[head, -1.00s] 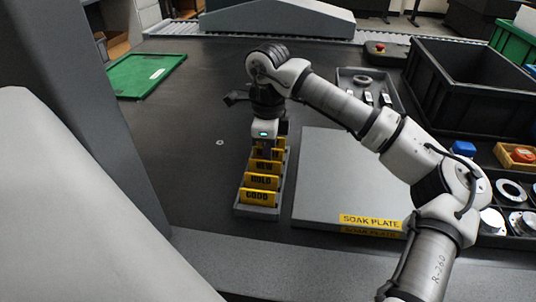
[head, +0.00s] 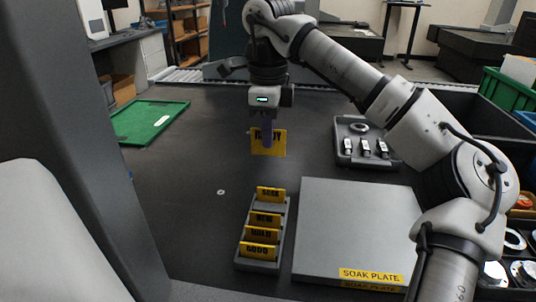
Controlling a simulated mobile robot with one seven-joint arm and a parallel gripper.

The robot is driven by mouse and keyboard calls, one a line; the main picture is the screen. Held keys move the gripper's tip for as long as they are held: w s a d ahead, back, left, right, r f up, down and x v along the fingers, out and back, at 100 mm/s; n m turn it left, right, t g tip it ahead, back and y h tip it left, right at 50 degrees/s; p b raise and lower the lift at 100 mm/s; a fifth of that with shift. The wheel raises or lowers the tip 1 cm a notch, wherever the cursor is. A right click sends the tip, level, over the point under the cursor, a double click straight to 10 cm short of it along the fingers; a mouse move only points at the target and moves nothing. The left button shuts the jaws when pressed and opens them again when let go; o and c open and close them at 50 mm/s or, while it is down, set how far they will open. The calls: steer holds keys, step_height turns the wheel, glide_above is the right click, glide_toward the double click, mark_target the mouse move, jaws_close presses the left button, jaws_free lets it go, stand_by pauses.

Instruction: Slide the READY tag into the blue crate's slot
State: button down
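My gripper (head: 267,133) is shut on the yellow READY tag (head: 270,147) and holds it upright in the air above the dark table. The fingers cover part of its lettering. A blue edge (head: 527,119) shows at the far right of the head view, next to a green crate; I cannot tell whether it is the blue crate, and no slot is visible. The grey tag rack (head: 283,228) stands below and nearer than the held tag, apart from it. Several other yellow tags (head: 262,233) stand in it.
The grey soak plate (head: 355,225) lies right of the rack. A grey tray (head: 345,151) with small parts is behind it. A green crate (head: 508,92) stands at the right edge, and a flat green panel (head: 150,121) lies at the left. The table's left middle is mostly clear.

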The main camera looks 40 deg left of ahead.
step_height(320, 180, up, 2)
steer(key=shift+r+p, duration=0.25)
steer(key=shift+p, duration=0.2)
steer(key=shift+r+p, duration=1.9)
steer(key=shift+p, duration=0.4)
steer(key=shift+f, duration=0.1)
